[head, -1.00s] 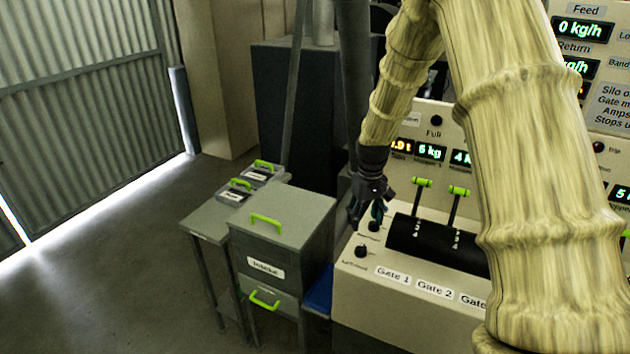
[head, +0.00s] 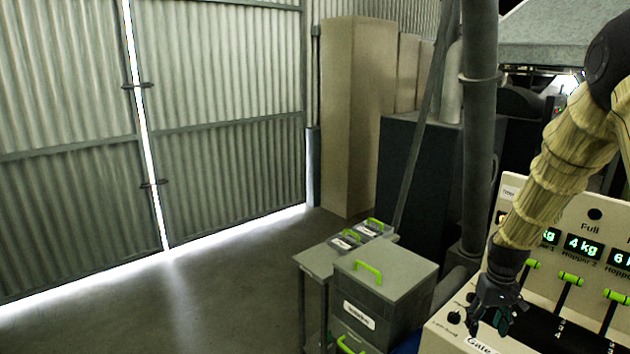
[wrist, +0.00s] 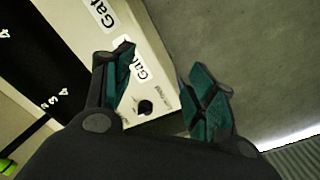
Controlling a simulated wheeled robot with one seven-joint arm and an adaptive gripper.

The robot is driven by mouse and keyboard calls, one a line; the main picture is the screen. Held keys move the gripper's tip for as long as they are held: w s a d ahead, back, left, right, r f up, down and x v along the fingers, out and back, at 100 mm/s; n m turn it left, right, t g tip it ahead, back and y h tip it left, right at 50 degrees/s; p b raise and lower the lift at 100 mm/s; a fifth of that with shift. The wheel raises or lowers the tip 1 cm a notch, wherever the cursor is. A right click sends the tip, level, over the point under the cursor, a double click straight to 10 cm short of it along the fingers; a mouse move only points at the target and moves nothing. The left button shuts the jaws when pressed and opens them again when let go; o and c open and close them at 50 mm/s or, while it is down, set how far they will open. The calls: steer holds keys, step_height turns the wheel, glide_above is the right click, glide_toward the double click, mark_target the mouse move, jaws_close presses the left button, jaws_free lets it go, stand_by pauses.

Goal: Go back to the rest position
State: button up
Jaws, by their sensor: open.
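My gripper (head: 497,312) is at the right of the head view, at the end of my arm, hanging over the left end of the control console (head: 446,330). In the wrist view its two dark fingers with green pads (wrist: 163,90) are apart, with nothing between them. A black knob (wrist: 145,107) on the console shows beyond the gap, near the left finger. I cannot tell the exact height of the gripper above the panel. Green-handled gate levers (head: 571,280) stand on the console to the right of the gripper.
A grey cabinet with green handles (head: 392,268) stands left of the console. A small table (head: 318,262) beside it bears two lidded boxes (head: 345,240). A grey post (head: 478,130) rises behind the gripper. Open floor (head: 220,290) lies at the left, before a corrugated door (head: 220,110).

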steer(key=s+a+f+b, duration=0.1)
steer(key=s+a+f, duration=0.2)
steer(key=s+f, duration=0.35)
steer(key=s+a+f+b, duration=0.1)
steer(key=s+a+f, duration=0.2)
steer(key=f, duration=0.7)
steer(key=s+a+f+b, duration=0.1)
steer(key=s+a+f, duration=0.35)
steer(key=f, duration=0.35)
steer(key=s+a+f, duration=0.3)
steer(key=s, duration=0.5)
steer(key=s+a+f+b, duration=0.1)
steer(key=s+a+f, duration=0.2)
steer(key=s, duration=0.5)
steer(key=s+a+f+b, duration=0.1)
steer(key=s+a+f, duration=0.2)
steer(key=s, duration=0.6)
step_height(320, 180, down, 2)
steer(key=shift+a+f, duration=0.1)
steer(key=shift+a, duration=0.3)
